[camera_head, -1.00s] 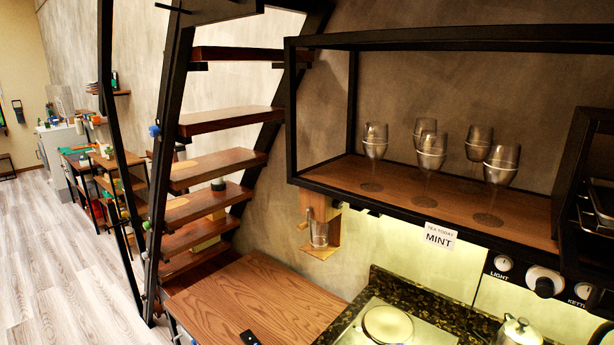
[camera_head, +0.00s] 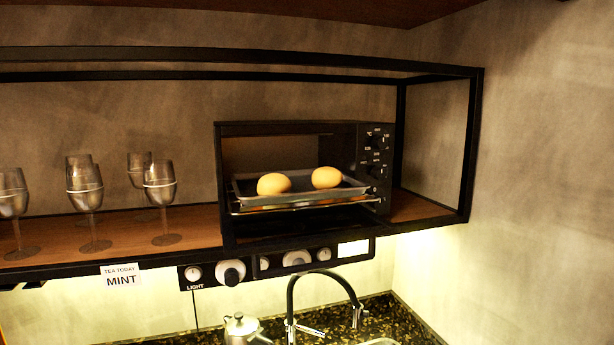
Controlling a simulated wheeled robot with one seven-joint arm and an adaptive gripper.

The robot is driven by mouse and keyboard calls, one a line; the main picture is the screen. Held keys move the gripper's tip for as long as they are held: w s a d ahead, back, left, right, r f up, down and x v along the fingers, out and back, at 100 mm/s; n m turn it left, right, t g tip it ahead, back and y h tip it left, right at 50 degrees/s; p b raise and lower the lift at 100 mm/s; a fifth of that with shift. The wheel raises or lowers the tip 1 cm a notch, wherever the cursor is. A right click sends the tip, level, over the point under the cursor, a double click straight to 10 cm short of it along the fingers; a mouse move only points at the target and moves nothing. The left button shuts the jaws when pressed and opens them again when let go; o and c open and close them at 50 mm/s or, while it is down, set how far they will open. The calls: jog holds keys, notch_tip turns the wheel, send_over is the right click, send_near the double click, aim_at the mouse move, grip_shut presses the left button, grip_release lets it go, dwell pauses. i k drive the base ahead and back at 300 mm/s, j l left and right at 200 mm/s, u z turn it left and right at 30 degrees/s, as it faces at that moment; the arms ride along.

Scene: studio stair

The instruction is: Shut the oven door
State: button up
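The black toaster oven (camera_head: 290,128) stands on the wooden shelf, right of the picture's middle. Its front is open, and a tray (camera_head: 240,186) with two round buns, one on the left (camera_head: 273,184) and one on the right (camera_head: 326,177), shows inside. The oven door (camera_head: 300,238) seems to be folded down at the oven's lower front; its dark edge blends with the shelf frame, so its exact angle is hard to tell. The control panel with knobs (camera_head: 376,150) is on the oven's right side. My gripper is not in view.
Several stemmed glasses (camera_head: 85,190) stand on the shelf (camera_head: 120,228) left of the oven. A black frame (camera_head: 474,150) encloses the shelf. Below are a knob panel (camera_head: 230,272), a black faucet (camera_head: 292,300), a kettle (camera_head: 242,328) and a dark speckled counter (camera_head: 375,315).

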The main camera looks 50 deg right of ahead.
aim_at(384, 228)
jog(key=z, duration=1.4)
